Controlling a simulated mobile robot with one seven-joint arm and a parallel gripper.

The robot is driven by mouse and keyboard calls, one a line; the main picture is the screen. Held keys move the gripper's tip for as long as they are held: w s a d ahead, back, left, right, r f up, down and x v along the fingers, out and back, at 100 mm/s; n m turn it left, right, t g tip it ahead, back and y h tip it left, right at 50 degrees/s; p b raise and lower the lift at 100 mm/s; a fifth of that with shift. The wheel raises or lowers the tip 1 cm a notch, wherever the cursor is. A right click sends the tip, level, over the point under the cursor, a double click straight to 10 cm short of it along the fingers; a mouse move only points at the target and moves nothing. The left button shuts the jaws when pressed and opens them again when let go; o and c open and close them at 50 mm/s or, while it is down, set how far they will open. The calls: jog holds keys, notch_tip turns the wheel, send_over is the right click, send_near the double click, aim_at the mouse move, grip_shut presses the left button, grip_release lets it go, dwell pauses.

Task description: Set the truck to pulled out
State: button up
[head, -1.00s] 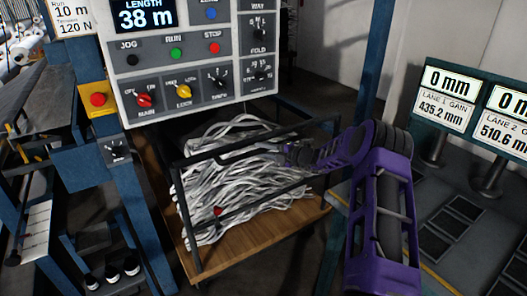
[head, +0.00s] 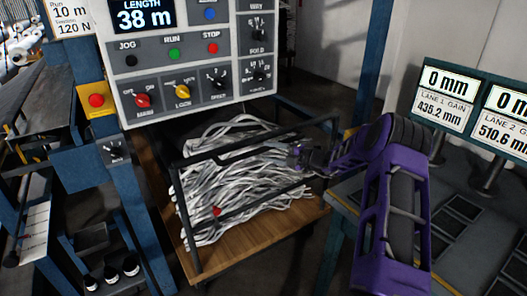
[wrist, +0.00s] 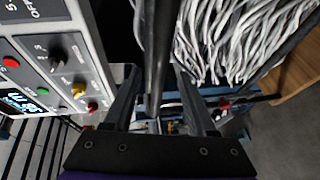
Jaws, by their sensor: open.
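The truck is a low cart with a wooden deck (head: 277,238) and black rails (head: 192,232), heaped with pale grey strips (head: 240,190). It stands under the control panel. My gripper (head: 297,155) is at the truck's upper right, close to its black top rail. In the wrist view, my gripper (wrist: 162,92) has its two dark fingers apart, with a black bar (wrist: 159,40) running lengthwise in the gap between them. I cannot tell whether the fingers touch the bar. The strips also show in the wrist view (wrist: 235,40).
The control panel (head: 190,60) with knobs and buttons stands just above the truck. A blue post (head: 375,60) rises behind my arm. A bench with lane displays (head: 445,100) is at the right. Blue racks (head: 125,190) stand at the left. Some floor is bare right of the deck.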

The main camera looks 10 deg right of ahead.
jog(key=v, duration=1.3)
